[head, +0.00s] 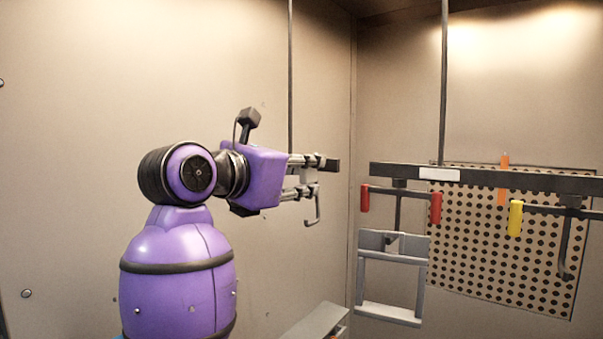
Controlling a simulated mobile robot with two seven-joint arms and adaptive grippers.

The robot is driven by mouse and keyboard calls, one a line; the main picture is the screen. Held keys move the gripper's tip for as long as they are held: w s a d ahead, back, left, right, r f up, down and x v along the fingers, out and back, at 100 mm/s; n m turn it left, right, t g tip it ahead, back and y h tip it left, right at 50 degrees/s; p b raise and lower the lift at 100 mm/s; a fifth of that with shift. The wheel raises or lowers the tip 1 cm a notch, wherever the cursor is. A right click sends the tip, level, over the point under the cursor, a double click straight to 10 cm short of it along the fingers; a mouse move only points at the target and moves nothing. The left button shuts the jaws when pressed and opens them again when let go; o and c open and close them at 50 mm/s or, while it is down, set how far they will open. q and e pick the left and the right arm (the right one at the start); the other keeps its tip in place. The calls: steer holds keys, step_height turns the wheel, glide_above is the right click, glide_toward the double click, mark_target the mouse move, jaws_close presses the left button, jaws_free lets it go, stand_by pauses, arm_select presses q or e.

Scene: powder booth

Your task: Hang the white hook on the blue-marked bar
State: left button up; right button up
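A dark bar end (332,165) shows just behind the fingertips; the rest is hidden by the gripper. No blue mark shows on any bar. My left gripper is out of view.
A dark overhead beam (480,178) with a white label hangs at right. Below it are a red-ended bar (400,190) with a grey frame (365,275) hanging underneath, and a yellow-ended bar (550,209) with a dark hook. A perforated panel (480,260) stands behind. A thin rod (290,70) hangs above the gripper.

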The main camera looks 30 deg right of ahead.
steer(key=v, duration=1.2)
